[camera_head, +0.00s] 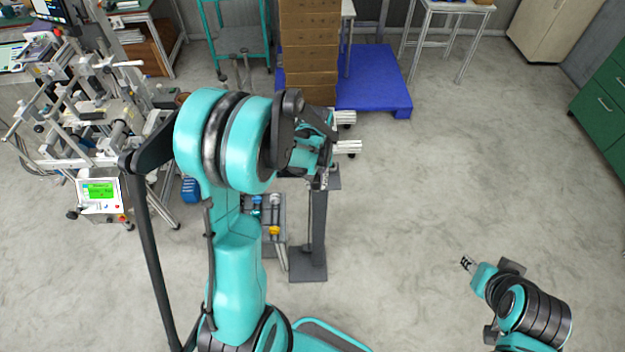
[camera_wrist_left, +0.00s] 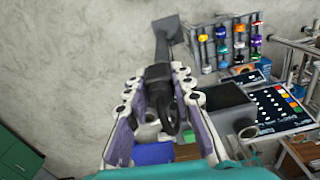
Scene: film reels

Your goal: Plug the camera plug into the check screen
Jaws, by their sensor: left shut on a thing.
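My left gripper (camera_head: 322,160) is above the dark stand in the middle of the head view, and my own wrist hides much of it. In the left wrist view its two pale, ribbed fingers (camera_wrist_left: 160,112) are shut on a dark thing (camera_wrist_left: 160,88) with a black loop, which I take to be the camera plug; its exact shape is unclear. A dark square face (camera_wrist_left: 228,98) in a grey frame lies to the right of the fingers, apart from them; it may be the check screen, but I cannot tell. My right gripper (camera_head: 467,264) is low at the right, above bare floor, too small to read.
A dark stand (camera_head: 317,235) with a flat base is below the left gripper. A panel with coloured buttons (camera_wrist_left: 282,108) and a rack of coloured items (camera_wrist_left: 228,42) are at the right. A blue pallet (camera_head: 375,85) with stacked boxes (camera_head: 310,45) stands behind. Floor at right is clear.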

